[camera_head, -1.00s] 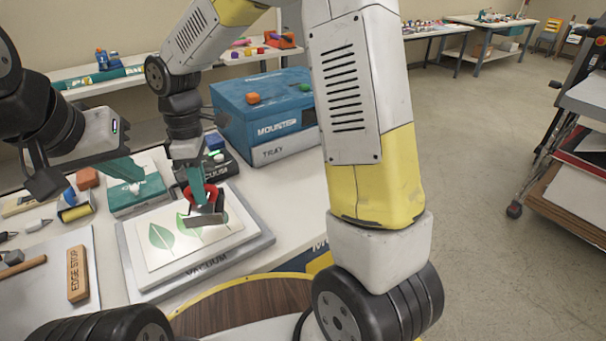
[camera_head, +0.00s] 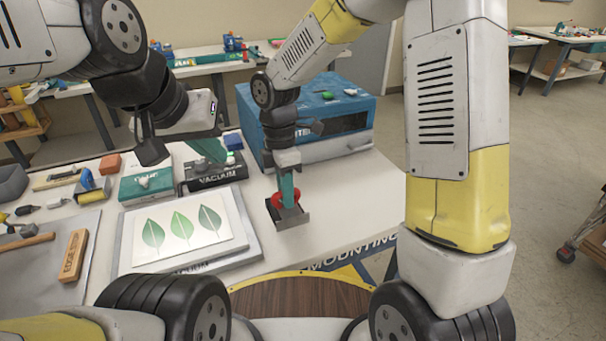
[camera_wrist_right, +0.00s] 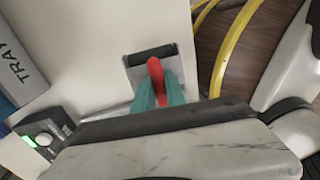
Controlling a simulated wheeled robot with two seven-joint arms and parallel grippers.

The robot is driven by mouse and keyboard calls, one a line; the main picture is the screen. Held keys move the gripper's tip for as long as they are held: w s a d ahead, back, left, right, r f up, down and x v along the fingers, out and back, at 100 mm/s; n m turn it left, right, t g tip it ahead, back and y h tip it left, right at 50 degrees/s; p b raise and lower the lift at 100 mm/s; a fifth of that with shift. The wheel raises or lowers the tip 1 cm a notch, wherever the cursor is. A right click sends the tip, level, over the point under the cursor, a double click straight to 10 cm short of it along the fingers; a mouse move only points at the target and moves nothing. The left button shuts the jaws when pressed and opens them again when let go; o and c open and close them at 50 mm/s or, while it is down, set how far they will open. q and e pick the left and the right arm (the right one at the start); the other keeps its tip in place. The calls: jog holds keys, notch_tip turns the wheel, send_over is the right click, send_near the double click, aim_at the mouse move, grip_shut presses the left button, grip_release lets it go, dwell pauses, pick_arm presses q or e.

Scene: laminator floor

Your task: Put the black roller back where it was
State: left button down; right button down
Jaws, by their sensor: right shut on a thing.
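The black roller (camera_wrist_right: 152,55) has a red handle (camera_wrist_right: 156,72) and a grey metal frame. My right gripper (camera_head: 288,188) is shut on the red handle, and its teal fingers also show in the right wrist view (camera_wrist_right: 158,95). In the head view the roller's frame (camera_head: 290,217) is over the bare white table, right of the vacuum plate. I cannot tell whether it touches the table. My left gripper (camera_head: 186,152) is above the teal glue box and the black vacuum box, with its fingers apart and nothing seen between them.
The vacuum plate (camera_head: 250,240) carries a sheet with three green leaves (camera_head: 181,228). Behind are a teal glue box (camera_head: 146,188), the vacuum box (camera_head: 213,172) and a blue box (camera_head: 270,120). A yellow roller (camera_head: 92,197) and wooden edge stop (camera_head: 73,255) lie left.

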jog(key=shift+w+d+f, duration=0.55)
jog(key=shift+w+f, duration=0.15)
jog(key=shift+w, duration=0.6)
jog(key=shift+w+d+f, duration=0.55)
jog(key=shift+w+f, duration=0.2)
jog(key=shift+w, duration=0.5)
jog(key=shift+w+d+f, duration=0.55)
jog(key=shift+w+f, duration=0.15)
jog(key=shift+w, duration=0.6)
